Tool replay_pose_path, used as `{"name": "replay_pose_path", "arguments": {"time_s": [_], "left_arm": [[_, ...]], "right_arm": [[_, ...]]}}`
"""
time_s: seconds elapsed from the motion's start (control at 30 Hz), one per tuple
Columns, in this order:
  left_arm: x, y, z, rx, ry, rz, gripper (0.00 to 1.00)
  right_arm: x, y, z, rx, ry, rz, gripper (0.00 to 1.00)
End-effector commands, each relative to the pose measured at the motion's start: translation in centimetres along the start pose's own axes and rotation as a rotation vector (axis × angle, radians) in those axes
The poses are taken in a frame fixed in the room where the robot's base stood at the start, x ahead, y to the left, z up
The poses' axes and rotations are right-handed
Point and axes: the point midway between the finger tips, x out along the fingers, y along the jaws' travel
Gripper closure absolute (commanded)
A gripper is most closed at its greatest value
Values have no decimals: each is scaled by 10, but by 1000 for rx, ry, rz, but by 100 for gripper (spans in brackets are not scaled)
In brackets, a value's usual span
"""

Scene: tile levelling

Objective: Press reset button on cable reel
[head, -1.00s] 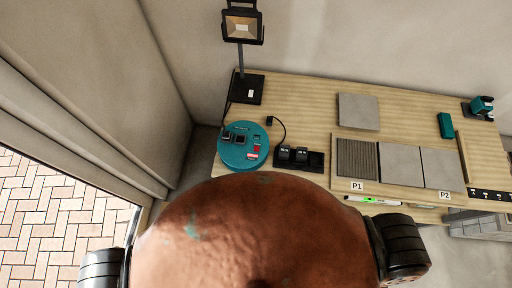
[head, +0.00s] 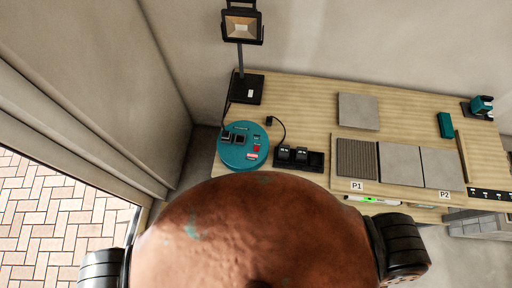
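The cable reel (head: 231,156) is a round teal drum lying flat at the left end of the wooden workbench in the head view. Its top carries dark socket covers (head: 240,139), a small red part (head: 256,149) and a red-and-white label (head: 252,156) near its right side. The red part is too small to tell clearly whether it is the reset button or how it is set. Neither of my grippers shows in the head view, and nothing touches the top of the reel.
A work lamp (head: 242,27) on a black base (head: 247,88) stands behind the reel. A dark tray (head: 315,161) with black devices sits right of it, a plug (head: 269,120) behind. Grey tiles (head: 358,111) lie further right. My own body hides the front middle.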

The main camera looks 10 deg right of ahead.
Motion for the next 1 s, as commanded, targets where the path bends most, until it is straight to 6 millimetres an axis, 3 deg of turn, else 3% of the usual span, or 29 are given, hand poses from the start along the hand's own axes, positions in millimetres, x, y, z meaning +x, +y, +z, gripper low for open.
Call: {"name": "replay_pose_path", "arguments": {"time_s": [1.0], "left_arm": [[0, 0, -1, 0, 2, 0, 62]], "right_arm": [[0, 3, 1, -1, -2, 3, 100]]}}
